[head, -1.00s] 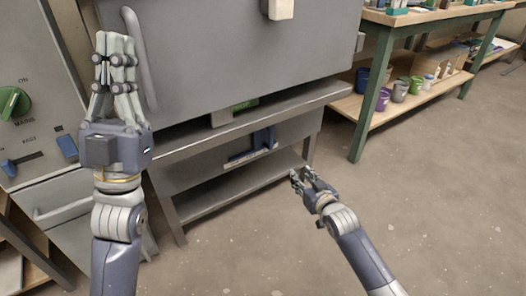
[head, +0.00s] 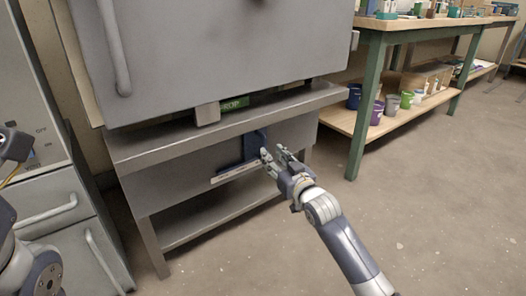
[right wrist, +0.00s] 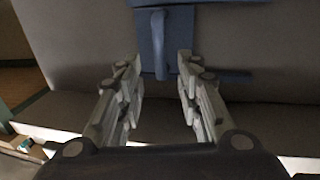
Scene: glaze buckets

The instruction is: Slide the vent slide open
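The vent slide (head: 252,143) is a blue plate with an upright handle on the grey panel under the kiln, above a pale marked strip (head: 232,174). In the right wrist view its blue handle (right wrist: 159,45) points towards me, just beyond and between the fingertips. My right gripper (head: 271,157) is open, close in front of the slide's right side. It also shows in the right wrist view (right wrist: 158,75), with a gap between its fingers and nothing held. Only part of my left gripper's body (head: 14,146) shows at the left edge; its fingers are outside the picture.
The grey kiln (head: 220,45) stands above on a metal stand (head: 225,125) with a lower shelf (head: 215,217). A grey cabinet (head: 70,210) is at the left. A green-legged workbench (head: 365,110) with several buckets is at the right. The floor (head: 430,220) in front is clear.

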